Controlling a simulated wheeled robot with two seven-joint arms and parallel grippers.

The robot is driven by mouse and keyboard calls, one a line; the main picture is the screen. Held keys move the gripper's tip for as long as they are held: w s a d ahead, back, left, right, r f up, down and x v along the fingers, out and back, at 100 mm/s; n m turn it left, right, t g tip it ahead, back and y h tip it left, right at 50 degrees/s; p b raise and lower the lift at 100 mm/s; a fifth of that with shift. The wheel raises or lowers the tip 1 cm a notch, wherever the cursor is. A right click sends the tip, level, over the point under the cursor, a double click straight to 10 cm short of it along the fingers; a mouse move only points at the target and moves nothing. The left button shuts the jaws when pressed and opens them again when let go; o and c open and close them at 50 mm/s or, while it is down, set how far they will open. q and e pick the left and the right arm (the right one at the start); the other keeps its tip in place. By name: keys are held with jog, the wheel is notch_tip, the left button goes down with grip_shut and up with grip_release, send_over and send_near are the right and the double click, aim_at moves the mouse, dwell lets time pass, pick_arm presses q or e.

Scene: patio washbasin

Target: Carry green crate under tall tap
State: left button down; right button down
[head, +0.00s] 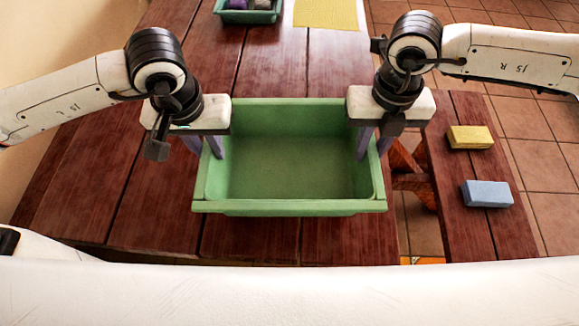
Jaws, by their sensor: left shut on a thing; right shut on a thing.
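The green crate (290,207) is an empty open box in the middle of the head view, over the front part of the wooden table. My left gripper (212,150) is shut on the crate's left wall. My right gripper (370,150) is shut on its right wall. The crate looks level; I cannot tell whether it touches the table or hangs just above it. No tall tap is in view.
The plank table (150,215) is bare around the crate. At the back stand a smaller green tray (250,17) with things in it and a yellow mat (326,13). A bench at right holds a yellow sponge (470,137) and a blue sponge (487,194).

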dwell(0.6)
